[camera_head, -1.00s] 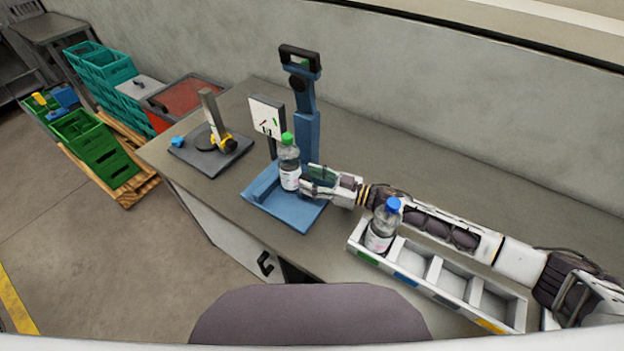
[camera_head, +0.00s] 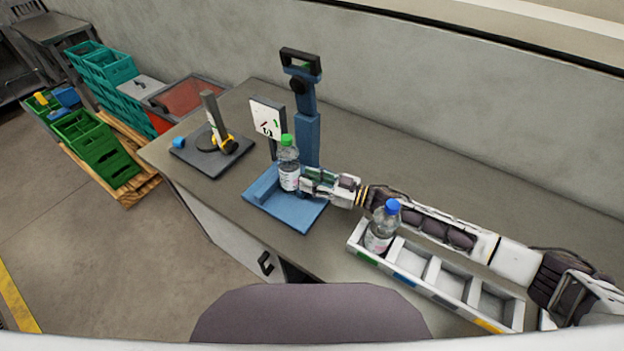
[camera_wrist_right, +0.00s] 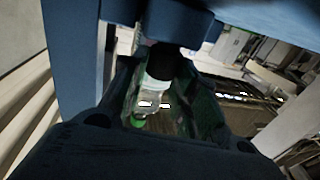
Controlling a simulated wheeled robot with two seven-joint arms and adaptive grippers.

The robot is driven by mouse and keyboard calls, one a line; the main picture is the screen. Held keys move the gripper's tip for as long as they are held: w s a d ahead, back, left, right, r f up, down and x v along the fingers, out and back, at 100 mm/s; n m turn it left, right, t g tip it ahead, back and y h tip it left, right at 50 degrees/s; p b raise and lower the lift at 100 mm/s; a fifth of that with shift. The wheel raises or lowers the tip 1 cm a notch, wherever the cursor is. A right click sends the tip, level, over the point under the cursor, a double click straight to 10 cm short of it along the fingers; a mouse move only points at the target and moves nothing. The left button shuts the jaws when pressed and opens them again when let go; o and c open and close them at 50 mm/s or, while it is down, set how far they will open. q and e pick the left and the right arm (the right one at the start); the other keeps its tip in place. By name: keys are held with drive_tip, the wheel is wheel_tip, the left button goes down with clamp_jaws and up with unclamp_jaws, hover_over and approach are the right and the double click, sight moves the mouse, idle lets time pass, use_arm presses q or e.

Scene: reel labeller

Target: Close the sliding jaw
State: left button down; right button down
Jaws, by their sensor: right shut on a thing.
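A blue fixture (camera_head: 262,207) stands on the bench, with a flat base, a low left wall and a column with a black handle. A clear bottle with a green cap (camera_head: 287,150) stands upright on its base. My right gripper (camera_head: 305,181) reaches in from the right, close beside the bottle. In the right wrist view its fingers (camera_wrist_right: 163,88) are shut on a black knob (camera_wrist_right: 161,59), under a blue block (camera_wrist_right: 178,20). The bottle's green cap (camera_wrist_right: 138,122) shows beyond. The sliding jaw is largely hidden by the gripper in the head view. My left gripper is out of view.
A white divided tray (camera_head: 437,282) with a blue-capped bottle (camera_head: 382,226) stands just below my right forearm. A white dial panel (camera_head: 267,117) is behind the bottle. A grey stand (camera_head: 199,158) is further left. The rear right bench is clear.

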drive_tip(key=c, duration=1.1)
unclamp_jaws()
drive_tip(key=shift+v, duration=5.5)
drive_tip(key=shift+s+d, duration=0.2)
drive_tip(key=shift+d, duration=0.2)
drive_tip(key=shift+w, duration=0.1)
